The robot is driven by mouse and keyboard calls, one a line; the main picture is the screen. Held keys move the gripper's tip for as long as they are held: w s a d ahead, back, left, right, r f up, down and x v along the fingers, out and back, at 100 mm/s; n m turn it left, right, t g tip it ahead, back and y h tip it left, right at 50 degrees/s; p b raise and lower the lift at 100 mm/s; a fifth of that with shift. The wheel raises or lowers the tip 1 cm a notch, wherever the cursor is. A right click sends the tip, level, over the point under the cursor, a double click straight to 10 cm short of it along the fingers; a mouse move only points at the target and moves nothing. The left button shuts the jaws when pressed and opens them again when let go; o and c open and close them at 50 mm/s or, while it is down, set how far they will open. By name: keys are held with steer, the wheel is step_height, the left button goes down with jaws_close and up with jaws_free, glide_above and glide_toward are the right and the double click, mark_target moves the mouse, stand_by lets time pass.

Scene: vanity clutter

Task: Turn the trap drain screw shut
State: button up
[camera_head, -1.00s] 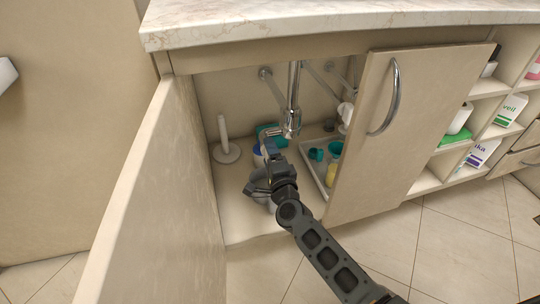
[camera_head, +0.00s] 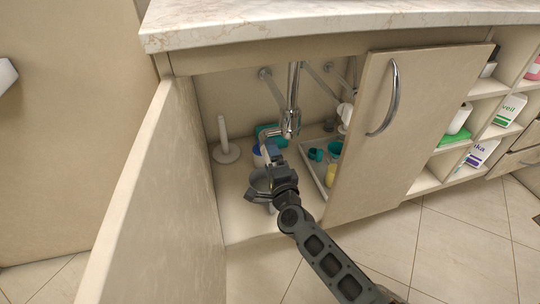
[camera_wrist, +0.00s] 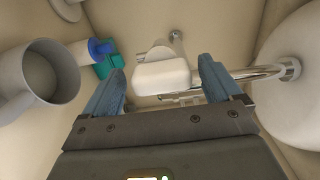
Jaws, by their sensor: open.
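The chrome trap (camera_head: 290,124) hangs under the basin inside the open cabinet. My gripper (camera_head: 266,148) is open, just to the lower left of the trap. In the wrist view its two blue-grey fingers (camera_wrist: 164,88) stand apart. A rounded white block (camera_wrist: 161,77) shows in the gap between them, with no clear contact; I cannot tell for sure if it is the drain screw. Chrome pipe (camera_wrist: 252,75) runs behind the right finger towards the pale basin underside (camera_wrist: 303,85).
A white upright stand (camera_head: 224,145), a teal box (camera_head: 268,131) and a tray (camera_head: 315,176) share the cabinet. The left door (camera_head: 160,210) stands open.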

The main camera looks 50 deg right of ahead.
steer(key=v, duration=0.6)
steer(key=shift+s+p, duration=0.15)
steer(key=shift+p, duration=0.2)
steer(key=shift+a, duration=0.15)
steer(key=s+a+r+n+t+y, duration=0.1)
steer(key=s+a+r+n+y, duration=0.1)
steer(key=s+a+n, duration=0.5)
steer(key=s+a+r+n+y, duration=0.2)
steer(key=s+a+n+y, duration=0.15)
steer(key=s, duration=0.45)
steer(key=s+a+r+n+g+y, duration=0.1)
steer(key=s+a+r+n+y, duration=0.1)
steer(key=s+a+r+n, duration=0.35)
steer(key=s+a+r+n+y, duration=0.2)
steer(key=s+r+n+y, duration=0.1)
steer(key=s+r+n, duration=0.55)
step_height(320, 180, up, 19)
steer(key=s+p, duration=0.1)
steer(key=p, duration=2)
steer(key=shift+s+r, duration=0.15)
steer(key=shift+s, duration=0.05)
steer(key=shift+h, duration=0.25)
